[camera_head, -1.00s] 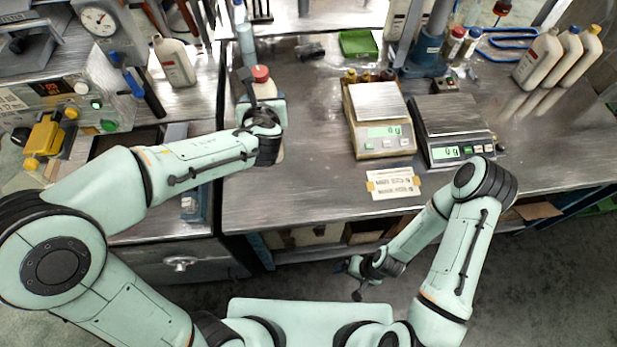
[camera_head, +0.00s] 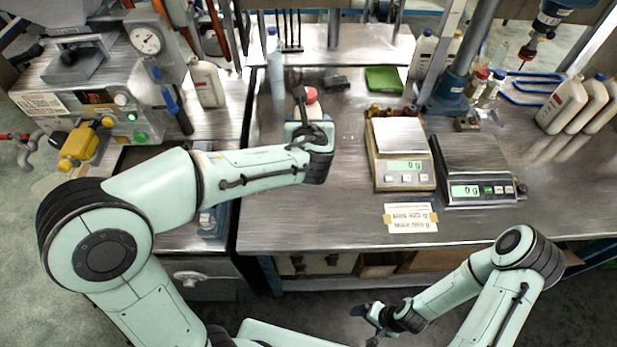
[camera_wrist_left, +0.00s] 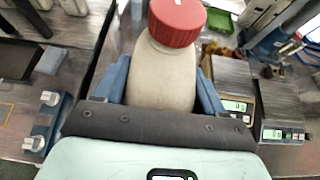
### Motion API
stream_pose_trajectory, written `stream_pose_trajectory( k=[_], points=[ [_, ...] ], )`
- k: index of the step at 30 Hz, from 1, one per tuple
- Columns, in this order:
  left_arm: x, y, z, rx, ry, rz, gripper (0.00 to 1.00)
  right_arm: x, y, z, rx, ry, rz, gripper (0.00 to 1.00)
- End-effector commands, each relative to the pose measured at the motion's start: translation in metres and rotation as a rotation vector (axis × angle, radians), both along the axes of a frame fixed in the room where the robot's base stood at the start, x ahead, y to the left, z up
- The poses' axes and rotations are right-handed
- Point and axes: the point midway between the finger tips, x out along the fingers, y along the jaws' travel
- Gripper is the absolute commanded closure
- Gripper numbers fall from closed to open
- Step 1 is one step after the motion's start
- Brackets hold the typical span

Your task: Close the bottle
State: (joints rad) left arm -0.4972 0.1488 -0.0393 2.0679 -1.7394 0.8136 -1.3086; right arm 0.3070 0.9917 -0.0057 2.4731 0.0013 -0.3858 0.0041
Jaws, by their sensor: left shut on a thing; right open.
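A beige bottle (camera_wrist_left: 160,75) with a red cap (camera_wrist_left: 177,20) fills the middle of the left wrist view. The cap sits on the bottle's top; I cannot tell how tightly. My left gripper (camera_wrist_left: 163,92) is shut on the bottle's body, with a blue finger on each side. In the head view the left gripper (camera_head: 310,133) partly hides the bottle, and the red cap (camera_head: 306,95) shows just beyond it. Whether the bottle touches the table is hidden. My right gripper (camera_head: 376,320) is open and empty, low in front of the table's edge, well away from the bottle.
Two scales (camera_head: 402,180) (camera_head: 476,190) stand right of the bottle, with a paper label (camera_head: 410,217) in front. A green tray (camera_head: 384,80) lies behind. Several beige bottles (camera_head: 562,104) stand at the right. The metal table (camera_head: 320,220) is clear in front.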

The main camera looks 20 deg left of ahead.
Motion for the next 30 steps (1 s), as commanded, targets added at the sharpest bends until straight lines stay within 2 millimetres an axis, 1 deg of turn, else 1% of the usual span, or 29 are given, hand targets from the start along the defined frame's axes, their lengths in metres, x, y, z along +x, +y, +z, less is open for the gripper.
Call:
stream_pose_trajectory(
  k=[1,2,6,9,12,15,17,27,29,30],
  points=[
    [0.0,0.0,-0.015,0.006,0.005,0.001,1.0,0.0,0.0,0.0,0.0,0.0,0.0,0.08],
    [0.0,0.0,-0.023,0.006,0.006,-0.001,1.0,0.0,0.0,0.0,0.0,0.0,0.0,0.08],
    [-0.002,0.0,-0.063,0.004,0.007,-0.001,1.0,-0.014,0.0,-0.012,0.0,0.017,0.0,0.08],
    [-0.002,0.001,-0.089,0.003,0.007,0.001,1.0,-0.024,0.0,-0.02,0.0,0.028,0.0,0.08],
    [-0.001,0.0,-0.107,0.003,0.004,0.0,1.0,-0.03,0.0,-0.026,0.0,0.035,0.0,0.08],
    [-0.001,0.0,-0.118,0.001,0.0,0.002,1.0,-0.032,0.0,-0.028,0.0,0.037,0.0,0.08],
    [0.0,0.0,-0.12,0.001,-0.002,0.001,1.0,-0.032,0.0,-0.029,0.0,0.037,0.0,0.08],
    [0.001,0.0,-0.121,0.0,-0.004,0.002,1.0,-0.031,0.0,-0.028,0.0,0.036,-0.001,0.08],
    [0.0,0.0,-0.126,0.001,-0.002,0.002,1.0,-0.033,0.0,-0.029,0.0,0.037,0.0,0.08],
    [0.0,0.0,-0.132,0.002,0.0,0.001,1.0,-0.035,0.0,-0.031,0.0,0.039,0.0,0.08]
  ],
)
